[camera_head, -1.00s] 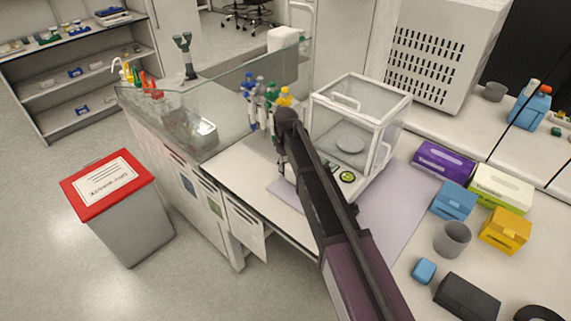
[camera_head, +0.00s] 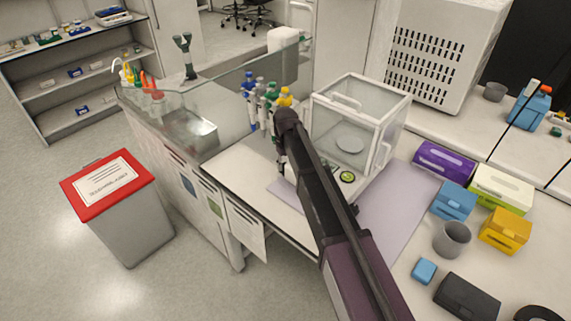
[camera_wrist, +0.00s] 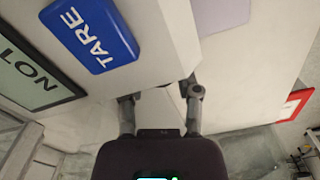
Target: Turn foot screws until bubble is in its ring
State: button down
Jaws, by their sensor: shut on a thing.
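The balance (camera_head: 336,160) stands on the bench, with a glass draft shield and a round pan inside. A round green bubble level (camera_head: 347,177) with a dark rim is on its front right; the bubble's place in its ring is too small to tell. In the wrist view, the front of the balance (camera_wrist: 150,65) shows a blue TARE button (camera_wrist: 88,36) and part of a display (camera_wrist: 30,80). My gripper (camera_wrist: 160,103) is at the balance's front corner, its two fingers closed around a foot screw under the body. The screw itself is mostly hidden.
A pale mat (camera_head: 400,205) lies under and right of the balance. Pipettes (camera_head: 262,98) on a stand are behind it to the left. Boxes (camera_head: 505,230) and a grey cup (camera_head: 452,238) are at the right. A red-lidded bin (camera_head: 110,185) stands on the floor left.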

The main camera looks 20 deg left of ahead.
jog(key=shift+c, duration=1.5)
grip_release()
jog(key=shift+n, duration=0.3)
jog(key=shift+n, duration=1)
jog(key=shift+r+p, duration=0.35)
notch_tip(320, 180, up, 13)
jog(key=p, duration=1.3)
